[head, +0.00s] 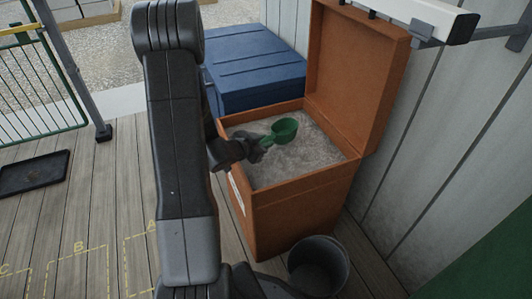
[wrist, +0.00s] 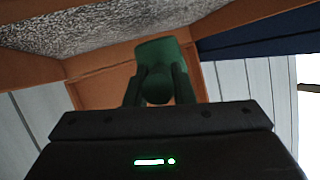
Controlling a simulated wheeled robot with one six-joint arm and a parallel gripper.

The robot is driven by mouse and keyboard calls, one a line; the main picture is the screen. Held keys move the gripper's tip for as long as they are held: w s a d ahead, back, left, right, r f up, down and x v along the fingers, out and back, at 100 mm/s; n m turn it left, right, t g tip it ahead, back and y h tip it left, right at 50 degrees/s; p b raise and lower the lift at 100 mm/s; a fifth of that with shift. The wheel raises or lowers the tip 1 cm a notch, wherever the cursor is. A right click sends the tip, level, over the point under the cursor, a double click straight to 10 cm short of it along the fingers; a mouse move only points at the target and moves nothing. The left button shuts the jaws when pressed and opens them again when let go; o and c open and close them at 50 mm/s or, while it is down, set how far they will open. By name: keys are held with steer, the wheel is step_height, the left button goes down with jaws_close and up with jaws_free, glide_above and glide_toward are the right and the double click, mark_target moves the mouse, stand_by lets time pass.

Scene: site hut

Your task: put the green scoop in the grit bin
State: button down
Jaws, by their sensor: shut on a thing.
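The green scoop (head: 285,130) is held by its handle in my gripper (head: 262,146), its cup pointing right, over the open top of the orange grit bin (head: 300,205). The bin's lid (head: 352,78) stands open against the wall, and grey grit (head: 305,160) fills the bin below the scoop. In the wrist view the scoop (wrist: 158,52) sits between the two fingers of my gripper (wrist: 159,88). The wrist view also shows the grit (wrist: 85,25) and the bin's inner wall (wrist: 100,75). I cannot tell whether the scoop touches the grit.
A blue ribbed box (head: 253,70) stands behind the bin. A grey bucket (head: 318,265) stands on the floor in front of it. A black tray (head: 34,172) and a green gate (head: 38,85) are at the left. Yellow marked squares (head: 85,270) lie on the deck.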

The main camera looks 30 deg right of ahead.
steer(key=shift+f+b, duration=0.75)
steer(key=shift+f, duration=1.2)
steer(key=shift+f, duration=0.15)
steer(key=c, duration=1.2)
jaws_free()
steer(key=shift+c, duration=0.2)
steer(key=p+v, duration=0.2)
steer(key=v, duration=1)
steer(key=shift+p, duration=0.4)
